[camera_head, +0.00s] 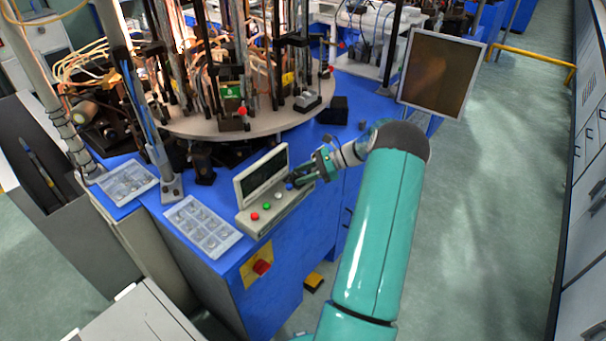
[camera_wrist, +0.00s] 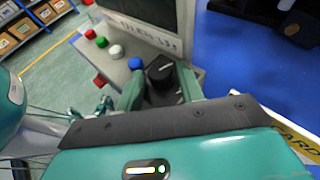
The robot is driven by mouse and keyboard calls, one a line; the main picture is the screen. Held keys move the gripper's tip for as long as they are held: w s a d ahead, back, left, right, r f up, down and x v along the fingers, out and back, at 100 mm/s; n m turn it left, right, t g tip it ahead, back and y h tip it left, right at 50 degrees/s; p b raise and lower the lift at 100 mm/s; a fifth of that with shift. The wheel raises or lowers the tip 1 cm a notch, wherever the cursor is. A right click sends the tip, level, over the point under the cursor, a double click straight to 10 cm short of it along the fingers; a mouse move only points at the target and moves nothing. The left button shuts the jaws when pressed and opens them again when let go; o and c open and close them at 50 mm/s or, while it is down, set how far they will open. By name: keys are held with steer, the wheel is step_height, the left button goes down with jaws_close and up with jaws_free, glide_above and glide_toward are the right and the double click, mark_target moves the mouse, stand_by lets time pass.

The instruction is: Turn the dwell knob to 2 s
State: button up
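The dwell knob (camera_wrist: 160,72) is black with a pale pointer mark and sits at the end of the button row on the control box. In the head view the control box (camera_head: 245,222) stands at the blue table's front edge, and my gripper (camera_head: 308,172) is at its right end, largely covering the knob. In the wrist view the two green fingers of my gripper (camera_wrist: 161,80) stand on either side of the knob. They look open, with narrow dark gaps beside it; contact is not clear. The knob's scale is not readable.
Red (camera_head: 254,216), green (camera_head: 266,206), white (camera_head: 278,195) and blue (camera_head: 289,187) buttons line the box; the blue one (camera_wrist: 135,63) is close to my left finger. A screen (camera_head: 262,176) rises behind. A red stop button (camera_head: 262,267) is on the table's front. A parts tray (camera_head: 181,214) lies left.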

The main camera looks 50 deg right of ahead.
steer(key=v, duration=1.3)
steer(key=shift+s+d, duration=0.2)
steer(key=shift+d, duration=0.1)
steer(key=shift+a+r, duration=0.1)
steer(key=s+a+f+m+t+h, duration=0.3)
steer(key=a+m+t+h, duration=0.2)
steer(key=a+m+h, duration=0.1)
steer(key=s+a+f+m+t+h, duration=0.3)
steer(key=s+a+m+t+h, duration=0.1)
steer(key=a+m+t+h, duration=0.15)
steer(key=shift+g, duration=0.45)
steer(key=w, duration=1.3)
steer(key=shift+w+r, duration=0.1)
steer(key=shift+w, duration=0.3)
